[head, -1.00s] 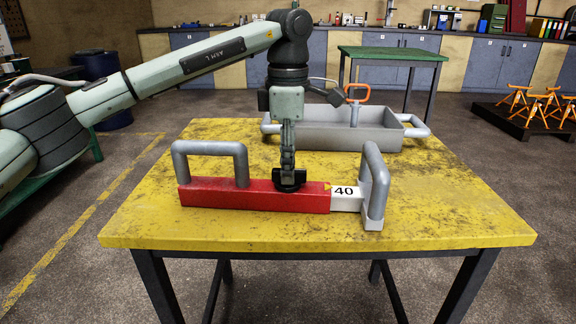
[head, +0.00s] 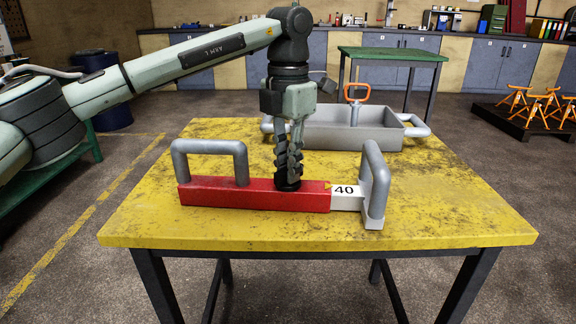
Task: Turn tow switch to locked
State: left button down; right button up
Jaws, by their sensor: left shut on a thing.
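A red bar (head: 225,195) lies across the yellow table, with a grey loop handle (head: 245,160) at its left. A white end piece (head: 345,196) marked "40" and a second grey handle (head: 376,185) are at its right. A black round knob (head: 288,187), which looks like the tow switch, sits on top of the bar. My left gripper (head: 289,178) points straight down and is shut on this knob. Its fingers hide most of the knob, so I cannot read its setting. My right gripper is not in view.
A grey tray (head: 340,138) with side handles stands behind the bar, with an orange-handled tool (head: 356,95) upright in it. The yellow tabletop (head: 440,215) is clear at the right and front. A green table (head: 395,54) and orange stands (head: 545,105) are farther back.

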pick_arm(q)
jog(key=shift+n, duration=0.9)
jog(key=n, duration=0.3)
jog(key=shift+n+b, duration=0.3)
jog(key=shift+n, duration=1.5)
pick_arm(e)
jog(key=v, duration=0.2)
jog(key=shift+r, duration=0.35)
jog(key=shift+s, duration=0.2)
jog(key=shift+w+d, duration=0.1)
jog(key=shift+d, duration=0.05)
pick_arm(q)
jog(key=c, duration=1.5)
grip_release()
jog(key=shift+r, duration=0.1)
jog(key=shift+c, duration=0.2)
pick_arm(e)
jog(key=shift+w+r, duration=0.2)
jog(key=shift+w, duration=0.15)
